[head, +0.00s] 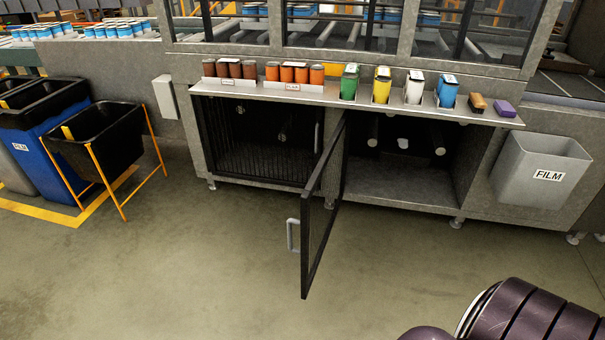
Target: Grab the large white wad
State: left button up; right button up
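A small whitish lump (403,143) shows inside the open right bay of the machine's lower cabinet (398,183), among dark roller parts. It may be the white wad, but it is too small to be sure. The cabinet's mesh door (325,205) stands swung open toward me, with a grey handle (293,235) on it. Neither of my grippers is in view; only a dark purple arm part of mine shows at the bottom right.
A shelf (330,93) above the cabinet holds several brown, orange and coloured containers. A grey bin labelled FILM (540,165) hangs at the right. A black tub (98,138) in an orange frame and a blue bin (48,155) stand left. The floor before the cabinet is clear except for the door.

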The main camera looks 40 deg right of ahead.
aim_at(403, 142)
jog(key=j+z, duration=0.1)
jog(key=z, duration=0.35)
jog(key=j+z, duration=0.15)
jog(key=z, duration=0.3)
jog(key=j+z, duration=0.15)
jog(key=z, duration=0.3)
jog(key=i, duration=0.05)
